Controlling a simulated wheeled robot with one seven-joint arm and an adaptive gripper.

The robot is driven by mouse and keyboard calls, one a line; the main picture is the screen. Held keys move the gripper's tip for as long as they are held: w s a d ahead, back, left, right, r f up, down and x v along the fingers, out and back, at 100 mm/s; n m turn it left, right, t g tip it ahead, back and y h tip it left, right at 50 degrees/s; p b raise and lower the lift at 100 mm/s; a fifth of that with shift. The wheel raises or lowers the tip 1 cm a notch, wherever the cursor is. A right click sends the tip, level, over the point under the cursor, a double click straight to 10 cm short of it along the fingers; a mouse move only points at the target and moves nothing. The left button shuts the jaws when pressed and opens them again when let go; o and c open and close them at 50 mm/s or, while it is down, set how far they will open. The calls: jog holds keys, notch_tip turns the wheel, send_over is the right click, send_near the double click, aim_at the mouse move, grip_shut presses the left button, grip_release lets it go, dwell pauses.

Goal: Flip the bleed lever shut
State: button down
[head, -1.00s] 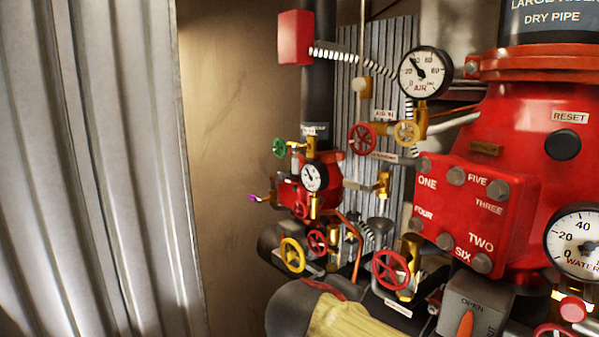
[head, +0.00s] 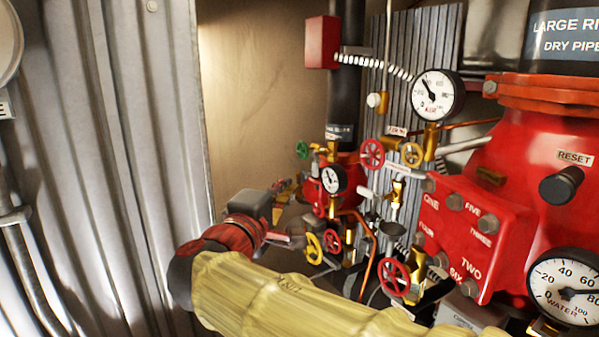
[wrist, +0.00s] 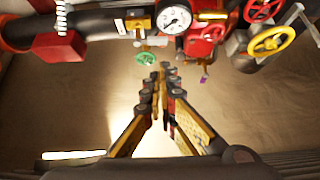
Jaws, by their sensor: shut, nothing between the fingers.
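A small brass lever with a purple tip (wrist: 204,78) sticks out from the small red valve (wrist: 205,36) in the wrist view. No label on it is readable. In the head view its place is behind or beside my gripper, and I cannot pick it out clearly. My gripper (wrist: 165,68) is shut and empty, its fingers meeting at the tips just left of the purple tip in the wrist view, with a small gap. In the head view, my gripper (head: 285,186) reaches in at the left side of the small red valve (head: 340,170).
A green handwheel (wrist: 146,59) lies close by my fingertips in the wrist view. A corrugated wall (head: 120,170) stands at left. The bare tan wall (head: 255,100) is clear.

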aim_at(315, 169)
jog(key=p+x, duration=0.2)
jog(key=x, duration=0.8)
